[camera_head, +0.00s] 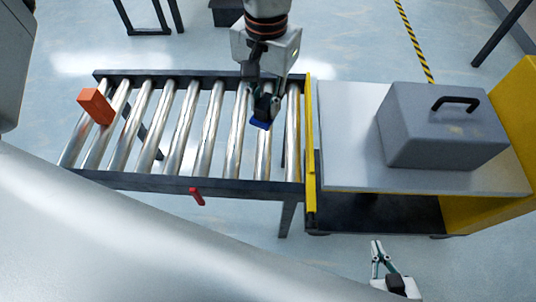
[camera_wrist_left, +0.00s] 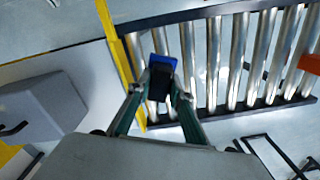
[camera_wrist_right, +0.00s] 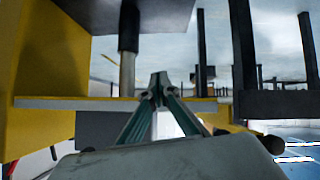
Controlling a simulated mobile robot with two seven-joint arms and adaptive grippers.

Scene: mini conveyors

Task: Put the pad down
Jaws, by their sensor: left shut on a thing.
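The pad is a small blue and black block (camera_head: 261,124) over the rollers near the conveyor's right end in the head view. It also shows between the fingertips in the left wrist view (camera_wrist_left: 162,62). My left gripper (camera_head: 264,106) points down and is shut on the pad. I cannot tell whether the pad touches the rollers. My right gripper (camera_head: 377,248) is low in front of the yellow-edged table, away from the pad. Its fingertips meet with nothing between them in the right wrist view (camera_wrist_right: 158,82).
The roller conveyor (camera_head: 150,183) has an orange block (camera_head: 96,106) at its left end and a red tab (camera_head: 196,196) on its front rail. A yellow strip (camera_head: 310,150) divides it from a light table (camera_head: 345,150) bearing a grey case (camera_head: 440,130). The middle rollers are clear.

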